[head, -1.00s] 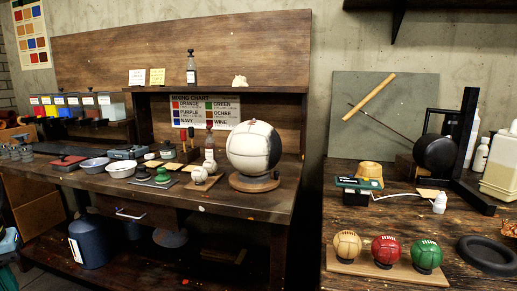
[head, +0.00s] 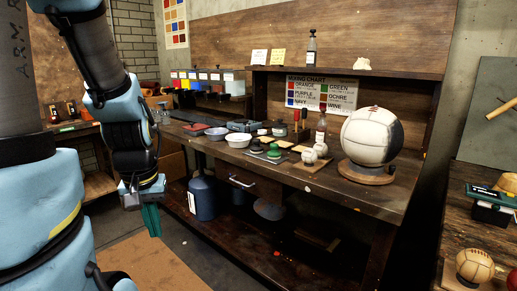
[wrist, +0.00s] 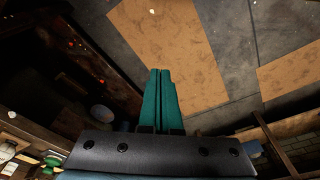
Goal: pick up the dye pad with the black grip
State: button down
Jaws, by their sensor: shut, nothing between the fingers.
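Small dye pads sit in the middle of the workbench top in the head view. In the wrist view, small green shapes (wrist: 52,161) show at the lower left. My gripper (head: 151,222) hangs left of the workbench, pointing down, well apart from the pads. Its teal fingers (wrist: 160,72) are together and empty above the floor.
The workbench (head: 350,192) also holds bowls (head: 238,140), a large white ball (head: 371,136) on a round stand, and small bottles. A blue canister (head: 202,198) stands below. A second table (head: 470,215) is at right. Floor mats (wrist: 165,45) lie under my gripper.

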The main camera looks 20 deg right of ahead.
aim_at(256, 149)
jog(key=i+l+u, duration=0.1)
jog(key=i+l, duration=0.5)
jog(key=i, duration=0.15)
jog(key=i+l+u, duration=0.15)
jog(key=i+l, duration=0.45)
jog(key=i, duration=0.15)
